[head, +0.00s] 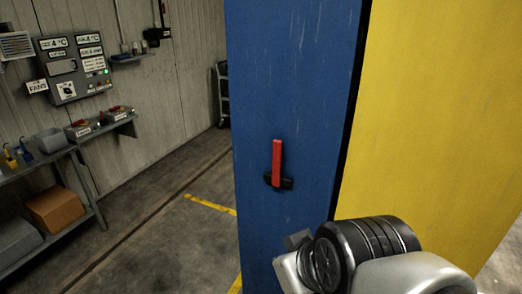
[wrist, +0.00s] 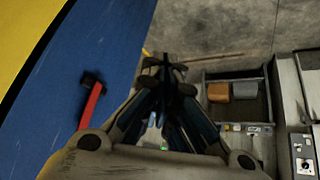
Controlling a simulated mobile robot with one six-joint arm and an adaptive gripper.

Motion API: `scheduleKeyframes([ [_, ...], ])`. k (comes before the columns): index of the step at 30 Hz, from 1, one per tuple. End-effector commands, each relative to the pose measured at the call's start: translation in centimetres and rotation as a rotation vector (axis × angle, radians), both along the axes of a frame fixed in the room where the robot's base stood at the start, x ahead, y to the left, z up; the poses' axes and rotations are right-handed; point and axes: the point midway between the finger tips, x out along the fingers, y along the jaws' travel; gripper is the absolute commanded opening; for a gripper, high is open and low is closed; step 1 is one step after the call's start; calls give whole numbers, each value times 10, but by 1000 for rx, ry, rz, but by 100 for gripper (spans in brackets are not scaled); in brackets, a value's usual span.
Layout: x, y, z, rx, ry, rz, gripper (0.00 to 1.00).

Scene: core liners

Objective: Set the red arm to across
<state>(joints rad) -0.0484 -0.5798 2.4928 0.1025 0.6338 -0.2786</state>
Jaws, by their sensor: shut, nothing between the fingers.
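The red arm (head: 277,160) is a short flat lever on the blue panel (head: 285,75). In the head view it stands upright, pointing up from a black mount (head: 279,182) at its lower end. In the wrist view the red arm (wrist: 90,104) shows left of my gripper, slanting away from its black mount. My gripper (wrist: 166,68) is shut and empty, its dark fingers together in the middle of the wrist view. It is apart from the red arm. In the head view my wrist is low, right of the lever, and the fingertips are not clearly seen.
A yellow panel (head: 435,110) adjoins the blue one on the right. At the left, a grey shelf (head: 65,152) holds bins and small boxes, with an orange-brown box (head: 54,209) below. A control box (head: 75,68) hangs on the wall. Open floor (head: 165,235) lies left of the blue panel.

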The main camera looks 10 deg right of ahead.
Motion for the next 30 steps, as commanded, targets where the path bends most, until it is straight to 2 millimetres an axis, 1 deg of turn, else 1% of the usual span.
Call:
scheduleKeyframes([
  [1, 32, 12, 5, -23, -62, 76, 0],
  [2, 53, 18, 9, -44, -114, 123, 0],
  [3, 80, 26, 15, -80, -185, 181, 0],
  [5, 121, 37, 24, -149, -295, 251, 0],
  [6, 146, 42, 28, -207, -365, 289, 0],
  [8, 182, 47, 33, -306, -461, 331, 0],
  [9, 203, 49, 35, -385, -519, 351, 0],
  [11, 232, 49, 36, -516, -593, 369, 0],
  [12, 249, 49, 36, -609, -631, 377, 0],
  [13, 259, 47, 35, -682, -655, 379, 0],
  [15, 278, 44, 33, -849, -690, 379, 0],
  [16, 284, 42, 31, -918, -698, 378, 0],
  [18, 294, 38, 29, -1065, -704, 371, 0],
  [21, 300, 33, 25, -1226, -695, 361, 0],
  [25, 302, 29, 25, -1338, -681, 350, 0],
  [30, 302, 28, 25, -1365, -678, 347, 0],
])
